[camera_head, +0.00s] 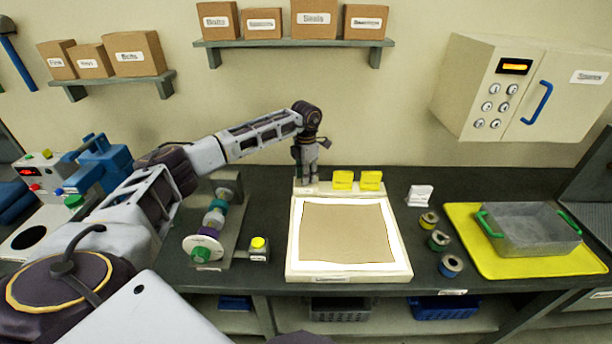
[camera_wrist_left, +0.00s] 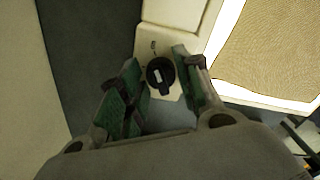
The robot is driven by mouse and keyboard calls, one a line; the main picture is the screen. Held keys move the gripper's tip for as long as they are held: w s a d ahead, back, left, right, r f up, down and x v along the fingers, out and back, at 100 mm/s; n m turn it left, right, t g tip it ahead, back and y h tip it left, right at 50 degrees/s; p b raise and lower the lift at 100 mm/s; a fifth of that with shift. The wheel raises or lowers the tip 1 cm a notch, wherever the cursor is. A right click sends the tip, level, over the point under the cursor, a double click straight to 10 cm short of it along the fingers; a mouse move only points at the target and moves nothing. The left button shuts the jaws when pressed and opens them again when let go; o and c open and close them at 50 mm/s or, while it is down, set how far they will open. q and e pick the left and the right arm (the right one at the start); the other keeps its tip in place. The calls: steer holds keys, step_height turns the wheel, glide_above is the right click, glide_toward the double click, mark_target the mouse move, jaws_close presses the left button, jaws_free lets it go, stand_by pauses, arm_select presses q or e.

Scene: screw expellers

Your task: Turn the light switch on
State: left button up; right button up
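The light switch is a black round knob (camera_wrist_left: 160,75) on a cream base, seen in the wrist view between my left fingers. My left gripper (camera_wrist_left: 158,88) is open, with one green-padded finger on each side of the knob and gaps visible; contact cannot be confirmed. In the head view my left gripper (camera_head: 306,176) points down at the back left corner of the light panel (camera_head: 292,262), hiding the knob there. The panel's border glows bright white around a brown sheet (camera_head: 345,232). My right gripper is not in view.
Yellow blocks (camera_head: 343,180) stand at the panel's back edge, right of the gripper. A spool stand (camera_head: 215,225) is left of the panel. Several small spools (camera_head: 439,240) and a grey tray (camera_head: 530,232) on a yellow mat (camera_head: 490,262) are to the right.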

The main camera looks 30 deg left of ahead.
arm_select(q)
steer(key=shift+o, duration=1.1)
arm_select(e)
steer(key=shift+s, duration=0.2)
arm_select(q)
step_height(320, 180, up, 12)
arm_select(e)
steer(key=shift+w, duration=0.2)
arm_select(q)
steer(key=shift+r, duration=0.1)
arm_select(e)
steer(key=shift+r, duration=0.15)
arm_select(q)
step_height(320, 180, up, 9)
steer(key=p, duration=0.9)
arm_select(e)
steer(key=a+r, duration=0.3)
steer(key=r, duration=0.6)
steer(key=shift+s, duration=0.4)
